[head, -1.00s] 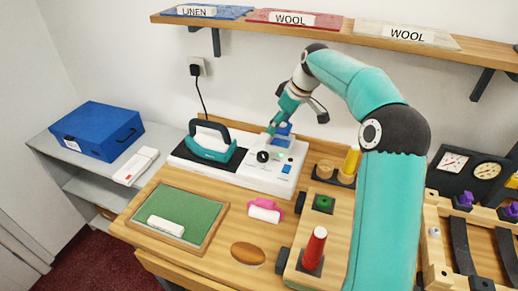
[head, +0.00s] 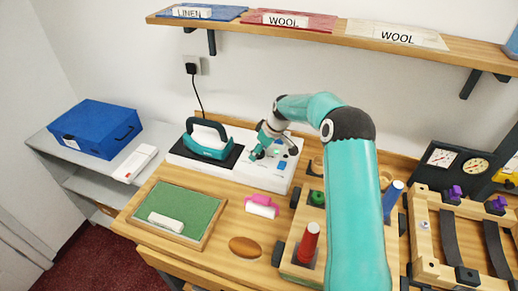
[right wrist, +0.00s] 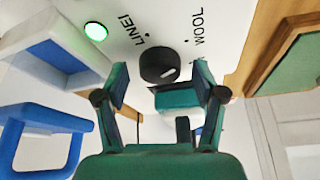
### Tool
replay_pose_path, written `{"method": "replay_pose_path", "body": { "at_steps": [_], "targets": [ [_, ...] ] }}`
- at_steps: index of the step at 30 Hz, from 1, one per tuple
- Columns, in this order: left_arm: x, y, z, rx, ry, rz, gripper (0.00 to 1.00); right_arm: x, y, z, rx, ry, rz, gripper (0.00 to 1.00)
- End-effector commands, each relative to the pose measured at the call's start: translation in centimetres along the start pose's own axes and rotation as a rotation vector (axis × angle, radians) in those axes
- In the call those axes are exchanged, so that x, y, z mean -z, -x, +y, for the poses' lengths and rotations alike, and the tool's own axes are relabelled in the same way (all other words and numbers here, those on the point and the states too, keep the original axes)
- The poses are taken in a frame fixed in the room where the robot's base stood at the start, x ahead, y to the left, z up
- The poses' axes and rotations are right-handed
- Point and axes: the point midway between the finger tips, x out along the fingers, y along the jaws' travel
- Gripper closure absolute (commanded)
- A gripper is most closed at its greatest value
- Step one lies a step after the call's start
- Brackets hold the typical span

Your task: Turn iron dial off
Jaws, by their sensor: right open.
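The iron dial (right wrist: 160,66) is a round black knob on a white panel, with LINEN and WOOL lettering around it in the right wrist view. Its pale pointer mark faces lower right, away from both words; I cannot read what it points at. My right gripper (right wrist: 162,88) is open, with the dial just beyond and between its fingertips, apparently apart from it. In the head view this gripper (head: 257,153) is over the white iron station (head: 247,178) and hides the dial. The teal iron (head: 207,140) rests on the station's dark pad. My left gripper is out of view.
A green lamp (right wrist: 96,31) glows beside the dial. A blue handled part (right wrist: 40,138) is close left of the gripper. In front are a pink-and-white item (head: 262,205), a green board (head: 190,203) and a red peg (head: 309,243). A shelf (head: 345,37) hangs above.

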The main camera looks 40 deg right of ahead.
Motion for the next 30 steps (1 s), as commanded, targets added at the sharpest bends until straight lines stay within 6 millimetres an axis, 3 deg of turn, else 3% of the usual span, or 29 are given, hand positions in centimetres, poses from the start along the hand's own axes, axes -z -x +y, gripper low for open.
{"method": "replay_pose_path", "body": {
  "at_steps": [9, 20, 30],
  "targets": [
    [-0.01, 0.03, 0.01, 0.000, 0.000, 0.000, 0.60, -0.01, -0.19, 0.03, 0.000, 0.000, 0.000, 0.32],
    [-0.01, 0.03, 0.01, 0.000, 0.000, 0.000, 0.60, 0.02, -0.16, 0.01, 0.000, 0.000, 0.001, 0.90],
    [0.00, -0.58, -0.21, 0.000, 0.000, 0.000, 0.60, 0.06, -0.26, -0.03, -0.019, -0.040, 0.002, 0.90]
  ]
}}
